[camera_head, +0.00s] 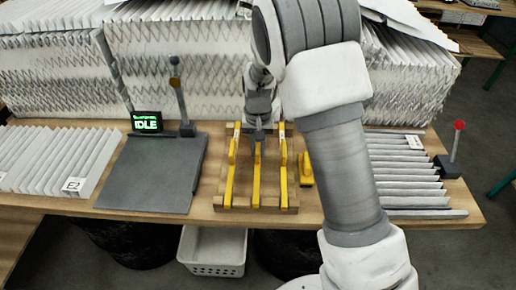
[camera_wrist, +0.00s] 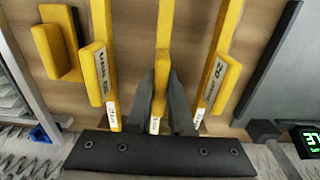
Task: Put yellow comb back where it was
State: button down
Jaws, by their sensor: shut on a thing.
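The middle yellow comb (camera_head: 257,180) lies in line with the wooden rack (camera_head: 222,206), between two other yellow combs. My gripper (camera_head: 258,136) is over the back of the rack, shut on this middle comb. In the wrist view my gripper's dark fingers (camera_wrist: 167,104) sit on both sides of the middle comb (camera_wrist: 164,45). I cannot tell whether it rests on the rack or is slightly raised. The left comb (camera_head: 231,175) and right comb (camera_head: 284,175) stand in the rack, apart from the fingers. In the wrist view, one neighbour is marked 20 (camera_wrist: 222,75).
A smaller yellow piece (camera_head: 306,169) stands just right of the rack. Pleated white filters stand behind (camera_head: 170,60) and at both sides. A white basket (camera_head: 213,250) is below the table.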

aim_at(258, 145)
jog(key=shift+f+b, duration=0.4)
jog(key=shift+f, duration=0.1)
jog(key=c, duration=0.8)
grip_release()
jog(key=shift+r, duration=0.1)
notch_tip(258, 145, up, 12)
jog(key=shift+r, duration=0.1)
jog(key=s+d+r+t+y, duration=0.1)
jog(key=s+d+r+t, duration=0.1)
jog(key=s+d+r, duration=0.9)
jog(key=s+d+t, duration=0.1)
jog(key=s, duration=0.3)
jog(key=s+d+r+t, duration=0.1)
jog(key=s, duration=0.4)
jog(key=s+d+r+t+h, duration=0.1)
jog(key=s, duration=0.4)
jog(key=shift+d+t, duration=0.15)
jog(key=shift+t, duration=0.15)
